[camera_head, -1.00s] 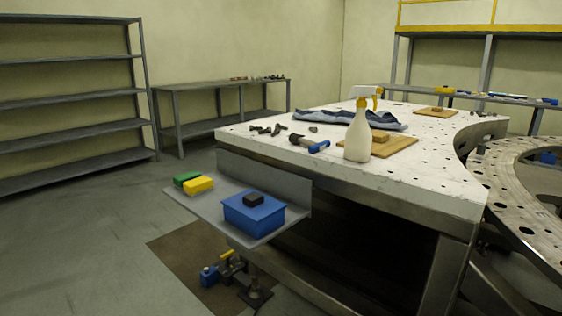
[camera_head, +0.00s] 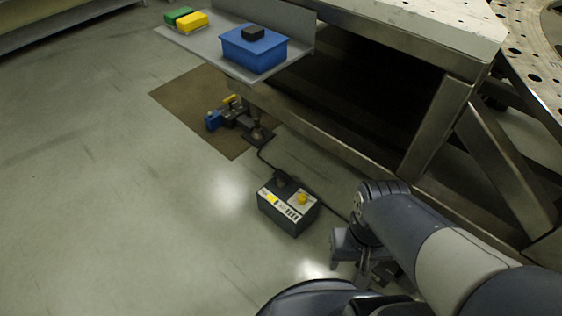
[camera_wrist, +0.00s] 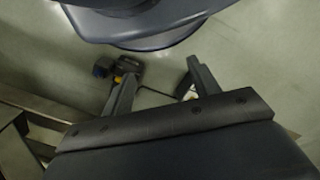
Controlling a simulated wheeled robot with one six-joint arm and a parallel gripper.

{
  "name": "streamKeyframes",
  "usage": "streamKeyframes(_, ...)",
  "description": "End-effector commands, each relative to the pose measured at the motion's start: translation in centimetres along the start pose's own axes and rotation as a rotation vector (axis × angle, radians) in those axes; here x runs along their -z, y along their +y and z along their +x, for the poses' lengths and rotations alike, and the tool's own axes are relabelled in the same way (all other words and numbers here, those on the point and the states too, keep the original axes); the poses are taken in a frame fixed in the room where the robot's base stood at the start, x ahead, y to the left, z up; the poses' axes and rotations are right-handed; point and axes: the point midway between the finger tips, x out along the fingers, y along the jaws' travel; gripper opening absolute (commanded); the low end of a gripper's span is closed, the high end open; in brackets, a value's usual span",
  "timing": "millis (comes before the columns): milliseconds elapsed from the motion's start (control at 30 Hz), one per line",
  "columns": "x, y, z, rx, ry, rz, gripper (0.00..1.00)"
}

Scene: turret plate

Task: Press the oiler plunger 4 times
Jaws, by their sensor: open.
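A dark box (camera_head: 288,211) with a round yellow knob (camera_head: 302,199) and a labelled light top stands on the floor beside the bench frame. The knob looks like the oiler plunger, but I cannot be sure. My gripper (camera_head: 348,266) is to the right of the box and apart from it. In the wrist view my gripper (camera_wrist: 160,78) shows two spread fingers with nothing between them.
A small blue and dark device (camera_head: 229,118) with a yellow lever stands on a brown mat (camera_head: 180,99); a black cable runs towards the box. A grey shelf (camera_head: 210,52) holds a blue box (camera_head: 253,54) and yellow and green blocks. Bench legs stand right; open floor lies left.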

Motion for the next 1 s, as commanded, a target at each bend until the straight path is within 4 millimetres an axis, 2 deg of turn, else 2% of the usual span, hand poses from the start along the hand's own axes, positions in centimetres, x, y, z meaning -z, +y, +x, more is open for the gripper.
streamKeyframes(200, 0.00, 0.00, 0.00, 0.000, 0.000, 0.000, 0.57)
streamKeyframes(900, 0.00, 0.00, 0.00, 0.000, 0.000, 0.000, 0.00)
streamKeyframes(1000, 0.00, 0.00, 0.00, 0.000, 0.000, 0.000, 0.00)
